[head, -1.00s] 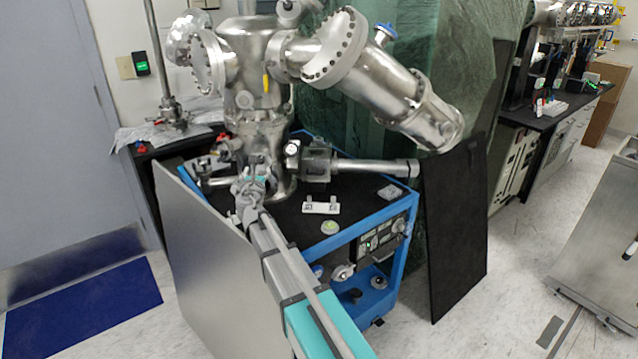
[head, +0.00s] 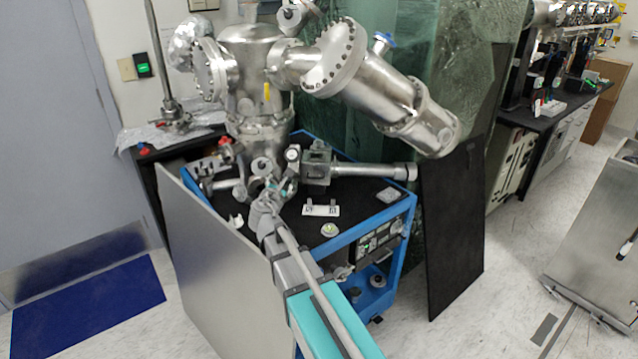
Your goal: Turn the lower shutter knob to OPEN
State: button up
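A round grey knob-like part (head: 262,166) shows low on the front of the steel chamber (head: 262,118). It may be the lower shutter knob; no OPEN marking can be read at this size. My gripper (head: 284,187), with teal parts at its end, is just below and right of that round part, in front of the chamber's lower body. A small gap seems to show between them, but contact cannot be judged. The fingers are small and partly hidden by my wrist, so whether they are open or shut is unclear. A similar round part (head: 290,15) shows at the top.
The chamber stands on a blue-framed cart (head: 347,240) with a black top. A white bracket (head: 321,210) and a small round disc (head: 329,230) lie on it. A grey panel (head: 215,265) leans at the left. A horizontal tube (head: 365,172) sticks out right. A black panel (head: 455,235) stands beyond.

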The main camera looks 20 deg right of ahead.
jog(key=s+d+r+m+g+p, duration=0.2)
jog(key=s+d+m+g+p, duration=0.4)
jog(key=m, duration=0.8)
jog(key=s+d+p, duration=0.3)
jog(key=s+p, duration=0.1)
jog(key=shift+s+r+y+p, duration=0.2)
jog(key=shift+r+y+p, duration=0.1)
jog(key=shift+r+p, duration=0.1)
jog(key=s+a+f+m+g+y, duration=0.3)
jog(key=s+a+m+g, duration=0.1)
jog(key=s, duration=0.4)
jog(key=s+a+f+m+g+y, duration=0.3)
jog(key=s+a+f+m+g, duration=0.1)
jog(key=s+m, duration=0.3)
jog(key=shift+s+a+g, duration=0.3)
jog(key=shift+s+a, duration=0.3)
jog(key=shift+s, duration=0.6)
jog(key=shift+f, duration=0.1)
